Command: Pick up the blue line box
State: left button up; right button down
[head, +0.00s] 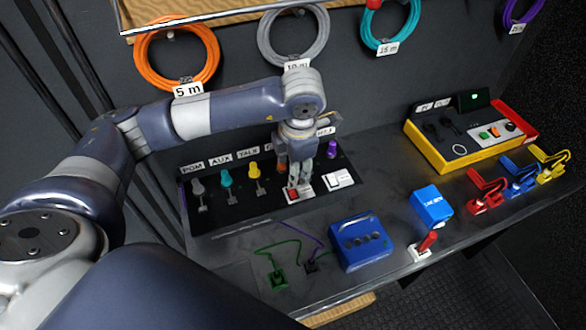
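A small bright blue box (431,204) with white lettering too small to read surely stands on the grey bench, right of centre. A larger, darker blue box (361,244) with a row of dark knobs sits to its left, near the bench's front edge. I cannot tell for certain which one is the line box. My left gripper (299,187) points down over the black switch panel, behind and left of both boxes and apart from them. Its fingers look close together, but whether they are open or shut is unclear. My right gripper is not in view.
The black panel (228,207) carries coloured levers. A red-handled switch (427,241) stands just in front of the small box. A yellow console (462,135) and red, blue and yellow clamp-like pieces stand right. Coiled cables hang on the wall; thin cables lie left.

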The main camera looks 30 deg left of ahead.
aim_at(430, 204)
jog(key=k+l, duration=0.3)
jog(key=k, duration=0.15)
jog(key=k+l, duration=0.65)
jog(key=k, duration=0.25)
